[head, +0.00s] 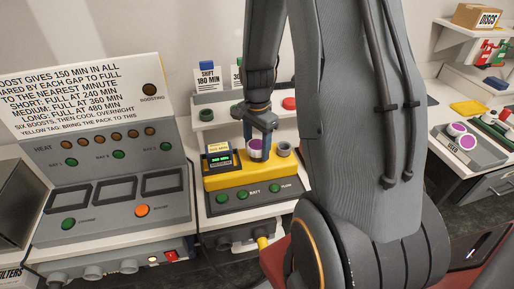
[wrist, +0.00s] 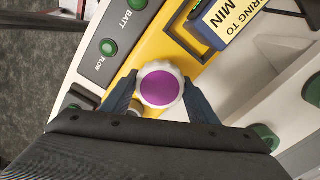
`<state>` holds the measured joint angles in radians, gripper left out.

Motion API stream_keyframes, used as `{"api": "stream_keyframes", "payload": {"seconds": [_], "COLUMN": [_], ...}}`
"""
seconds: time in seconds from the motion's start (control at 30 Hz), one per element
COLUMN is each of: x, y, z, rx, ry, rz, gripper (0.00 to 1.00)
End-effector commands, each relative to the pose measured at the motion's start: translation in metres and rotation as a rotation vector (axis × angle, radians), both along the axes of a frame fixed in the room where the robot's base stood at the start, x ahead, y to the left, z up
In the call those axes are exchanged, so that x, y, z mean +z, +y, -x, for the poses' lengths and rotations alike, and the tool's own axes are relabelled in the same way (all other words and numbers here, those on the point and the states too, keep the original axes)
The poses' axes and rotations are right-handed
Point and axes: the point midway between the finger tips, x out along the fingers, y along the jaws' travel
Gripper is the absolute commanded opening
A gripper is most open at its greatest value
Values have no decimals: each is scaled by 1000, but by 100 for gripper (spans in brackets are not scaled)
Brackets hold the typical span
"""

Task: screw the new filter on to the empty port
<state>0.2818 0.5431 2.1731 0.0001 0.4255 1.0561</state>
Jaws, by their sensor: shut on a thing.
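My gripper (head: 258,142) is shut on a filter (head: 255,151) with a purple top and a white ribbed rim. The filter also shows in the wrist view (wrist: 160,86), upright between the two fingers. It is over the middle of the yellow unit (head: 240,177). Its underside is hidden, so I cannot tell whether it touches a port. A grey round port (head: 284,149) is on the yellow unit just right of the filter. In the wrist view, a grey round part (wrist: 123,112) is partly hidden behind the left finger.
A dark pack (head: 219,157) with a green display and yellow tag stands on the unit's left. Green BATT and FLOW lamps (head: 272,186) are on its front. A tray marked USED (head: 455,148) holds purple-topped filters at right. A sloped control panel (head: 110,200) stands left.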

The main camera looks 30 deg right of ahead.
Motion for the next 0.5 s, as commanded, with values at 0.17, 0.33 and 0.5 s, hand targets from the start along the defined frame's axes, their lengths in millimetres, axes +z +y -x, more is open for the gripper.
{"api": "stream_keyframes", "payload": {"seconds": [0.17, 0.33, 0.5], "x": [0, 0, 0], "y": [0, 0, 0], "z": [0, 0, 0], "rx": [-222, -436, -650], "ry": [-1, -1, 0], "rz": [0, 0, 0], "gripper": [27, 27, 27]}}
